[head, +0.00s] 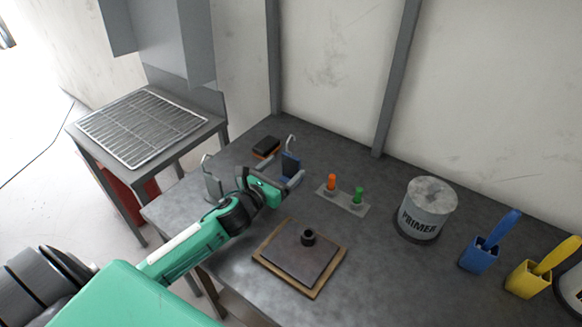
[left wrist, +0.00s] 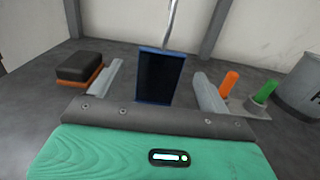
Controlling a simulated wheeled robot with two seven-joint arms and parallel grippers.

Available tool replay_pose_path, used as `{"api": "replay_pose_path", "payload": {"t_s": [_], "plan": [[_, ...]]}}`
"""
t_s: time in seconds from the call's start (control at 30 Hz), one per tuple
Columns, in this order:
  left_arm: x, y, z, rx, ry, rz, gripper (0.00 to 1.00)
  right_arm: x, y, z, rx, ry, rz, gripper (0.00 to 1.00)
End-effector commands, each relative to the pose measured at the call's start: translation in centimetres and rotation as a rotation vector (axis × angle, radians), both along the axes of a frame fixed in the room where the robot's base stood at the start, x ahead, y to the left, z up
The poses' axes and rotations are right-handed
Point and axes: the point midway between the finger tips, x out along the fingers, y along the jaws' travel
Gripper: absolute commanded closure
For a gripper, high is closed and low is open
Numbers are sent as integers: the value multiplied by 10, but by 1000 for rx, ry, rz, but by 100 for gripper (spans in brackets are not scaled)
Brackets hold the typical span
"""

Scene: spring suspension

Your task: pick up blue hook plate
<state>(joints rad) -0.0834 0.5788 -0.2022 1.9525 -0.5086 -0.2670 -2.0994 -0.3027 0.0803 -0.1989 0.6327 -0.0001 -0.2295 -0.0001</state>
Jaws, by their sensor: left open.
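The blue hook plate (head: 290,166) stands upright on the table, with a metal hook rising from its top. In the left wrist view the blue hook plate (left wrist: 160,78) shows as a dark panel with a blue rim, its hook running up out of frame. My left gripper (head: 283,170) is open, with one finger on each side of the plate. In the left wrist view the plate is between the fingers of the gripper (left wrist: 158,88), with gaps visible on both sides. The plate's lower edge is partly hidden behind the gripper body. My right gripper is not in view.
A grey hook plate (head: 212,186) stands left of my gripper. A black and orange block (head: 266,147) lies behind. A peg holder (head: 342,201) with orange and green pegs is to the right, then a primer can (head: 427,208). A framed plate (head: 300,258) lies in front.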

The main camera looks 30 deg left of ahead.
Motion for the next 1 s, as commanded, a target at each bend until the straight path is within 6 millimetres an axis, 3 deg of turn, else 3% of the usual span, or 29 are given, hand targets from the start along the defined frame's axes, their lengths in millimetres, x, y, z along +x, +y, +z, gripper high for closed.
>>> {"api": "replay_pose_path", "payload": {"t_s": [0.23, 0.53, 0.87, 1.0], "plan": [[14, -2, 1, -1, 0, 1, 20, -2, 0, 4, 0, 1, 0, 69], [52, -7, -2, -1, -1, 1, 20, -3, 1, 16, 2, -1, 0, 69], [58, -9, -4, 0, 1, 0, 20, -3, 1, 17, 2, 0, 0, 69], [58, -8, -4, 0, 1, 0, 44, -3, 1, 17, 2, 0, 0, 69]]}}
